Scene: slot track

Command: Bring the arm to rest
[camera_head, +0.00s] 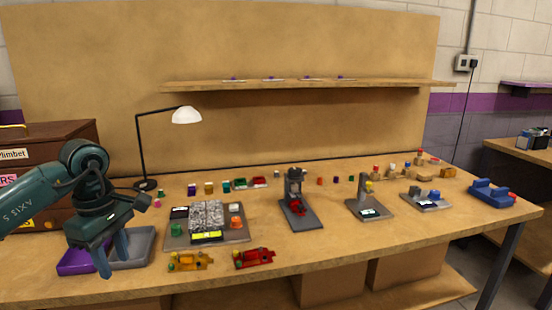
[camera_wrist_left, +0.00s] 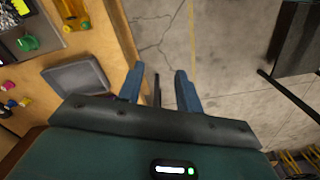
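My left arm comes in from the left in the head view. Its gripper (camera_head: 111,264) points down at the front left of the workbench, in front of a purple tray (camera_head: 74,262) and a grey tray (camera_head: 140,248), partly covering both. In the left wrist view the two blue fingers of this gripper (camera_wrist_left: 158,82) stand apart with nothing held between them. They appear over the floor just beyond the bench edge. The grey tray (camera_wrist_left: 78,78) shows to their left there. My right gripper is not in view.
The workbench (camera_head: 330,240) holds a grey fixture plate (camera_head: 179,238), a yellow car (camera_head: 190,261), a red car (camera_head: 254,258), several small stations and a blue holder (camera_head: 491,193). A desk lamp (camera_head: 186,115) and a wooden cabinet (camera_head: 50,142) stand at the left. Open floor (camera_wrist_left: 225,50) lies beyond the edge.

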